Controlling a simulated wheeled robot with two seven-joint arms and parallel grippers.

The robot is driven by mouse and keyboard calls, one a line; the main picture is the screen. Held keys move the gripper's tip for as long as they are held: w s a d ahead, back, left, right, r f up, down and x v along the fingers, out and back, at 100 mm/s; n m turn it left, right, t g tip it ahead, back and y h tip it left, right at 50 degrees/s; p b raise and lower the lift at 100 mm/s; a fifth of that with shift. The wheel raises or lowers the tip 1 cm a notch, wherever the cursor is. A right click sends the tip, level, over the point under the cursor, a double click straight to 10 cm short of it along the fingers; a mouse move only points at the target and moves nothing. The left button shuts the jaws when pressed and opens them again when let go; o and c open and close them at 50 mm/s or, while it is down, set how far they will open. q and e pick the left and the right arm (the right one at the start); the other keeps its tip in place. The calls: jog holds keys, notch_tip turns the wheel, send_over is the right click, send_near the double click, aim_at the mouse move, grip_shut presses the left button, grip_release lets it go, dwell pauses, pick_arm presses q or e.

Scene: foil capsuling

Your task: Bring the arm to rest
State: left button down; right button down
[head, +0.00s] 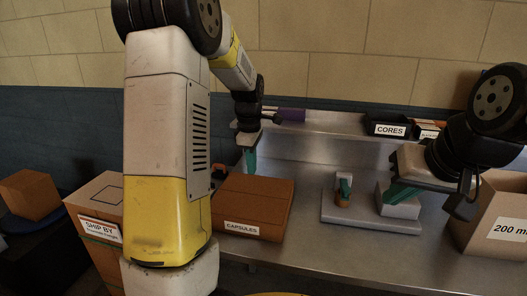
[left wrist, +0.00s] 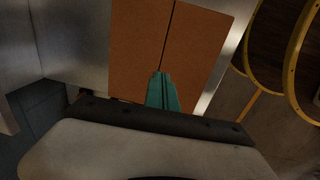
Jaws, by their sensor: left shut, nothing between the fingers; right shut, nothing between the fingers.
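My left gripper (head: 250,162) is in the head view above the back part of the brown CAPSULES box (head: 262,197). Its green fingers point down and are shut with nothing between them. The left wrist view shows the same shut fingers (left wrist: 163,92) over the box's brown top (left wrist: 185,40). My right gripper (head: 398,193) is at the right in the head view, its green fingers shut and empty. They are in front of or close to a pale block on a grey plate (head: 370,222); whether they touch it I cannot tell.
A CORES bin (head: 388,128) sits on the back shelf.

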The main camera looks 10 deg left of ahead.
pick_arm(q)
jog(key=s+d+r+m+t+h, duration=0.2)
jog(key=s+r+m+t, duration=0.1)
jog(key=s+r+m, duration=0.8)
jog(key=s+d+m+t, duration=0.2)
jog(key=s+m, duration=0.5)
jog(key=s, duration=0.6)
jog(key=shift+s+d+r, duration=0.25)
jog(key=shift+d+r, duration=0.1)
jog(key=shift+r, duration=0.05)
